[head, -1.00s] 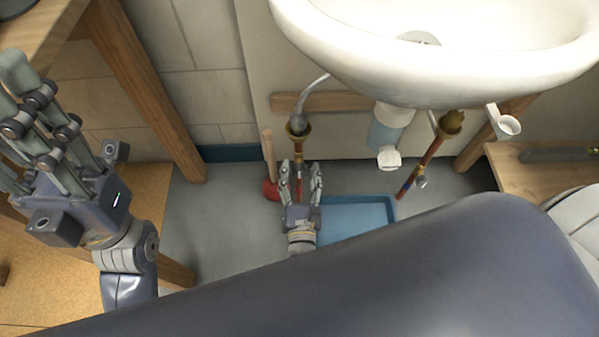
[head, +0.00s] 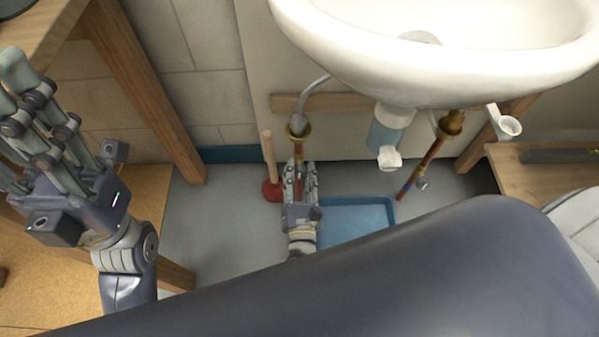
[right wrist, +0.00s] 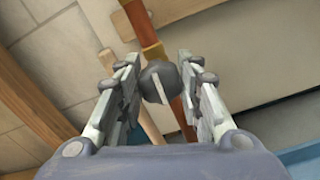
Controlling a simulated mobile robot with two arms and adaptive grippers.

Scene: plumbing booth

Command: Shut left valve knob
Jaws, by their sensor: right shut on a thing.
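The left valve knob (right wrist: 160,82) is a dark grey rounded knob on the left copper pipe (right wrist: 143,27) in the right wrist view. In the head view that pipe (head: 299,150) comes down below the sink's left side, and my right gripper largely hides the knob. My right gripper (head: 301,170) reaches up from below and is shut on the knob, with one finger on each side; its fingers also show in the right wrist view (right wrist: 160,95). My left gripper (head: 45,110) is open and empty at the left, far from the valve.
The white sink (head: 450,60) overhangs the pipes. A red plunger (head: 271,190) with a wooden handle stands just left of my right gripper. A blue tray (head: 355,222) lies to the right on the floor. A second copper pipe (head: 430,155) is farther right.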

